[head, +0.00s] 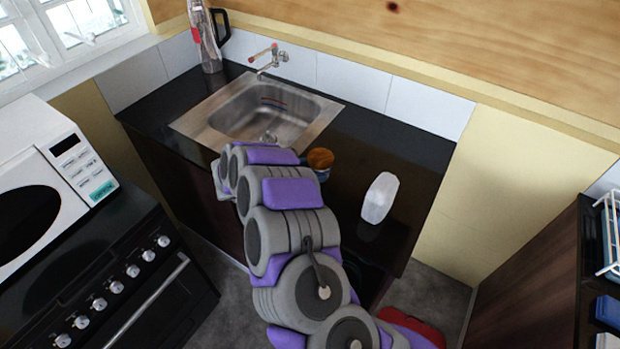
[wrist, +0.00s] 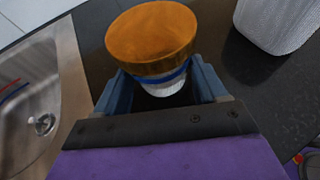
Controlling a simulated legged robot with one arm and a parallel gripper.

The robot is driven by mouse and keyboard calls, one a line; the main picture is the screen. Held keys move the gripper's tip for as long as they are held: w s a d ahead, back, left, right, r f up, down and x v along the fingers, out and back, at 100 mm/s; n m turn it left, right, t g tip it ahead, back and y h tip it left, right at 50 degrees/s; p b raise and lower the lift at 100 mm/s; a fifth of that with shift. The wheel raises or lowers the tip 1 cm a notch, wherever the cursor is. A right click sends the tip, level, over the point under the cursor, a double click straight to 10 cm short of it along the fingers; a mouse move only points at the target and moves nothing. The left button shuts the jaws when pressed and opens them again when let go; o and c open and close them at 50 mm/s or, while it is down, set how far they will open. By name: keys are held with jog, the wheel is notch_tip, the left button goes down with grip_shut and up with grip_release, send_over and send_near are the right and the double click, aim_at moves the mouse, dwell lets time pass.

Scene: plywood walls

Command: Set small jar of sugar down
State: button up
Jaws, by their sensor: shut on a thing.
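The small jar of sugar (wrist: 152,40) has a round orange-brown lid and a pale lower body with a blue band. In the wrist view my gripper (wrist: 160,88) is shut on it, with a blue finger on each side of the body. In the head view the jar (head: 320,158) shows at the end of my arm, over the black counter (head: 415,150) just right of the sink. My arm hides part of it there. I cannot tell whether its base touches the counter.
The steel sink (head: 262,110) with its tap (head: 268,60) lies left of the jar. A white ribbed container (head: 380,197) stands to the right, also in the wrist view (wrist: 278,22).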

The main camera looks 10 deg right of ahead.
jog(key=shift+f, duration=1.45)
jog(key=shift+f+b, duration=0.25)
jog(key=shift+b, duration=0.2)
jog(key=o, duration=1.3)
jog(key=shift+c, duration=0.2)
jog(key=shift+r, duration=0.15)
jog(key=shift+r+p, duration=0.15)
jog(key=shift+p, duration=0.2)
jog(key=p+v, duration=0.1)
jog(key=v, duration=1.1)
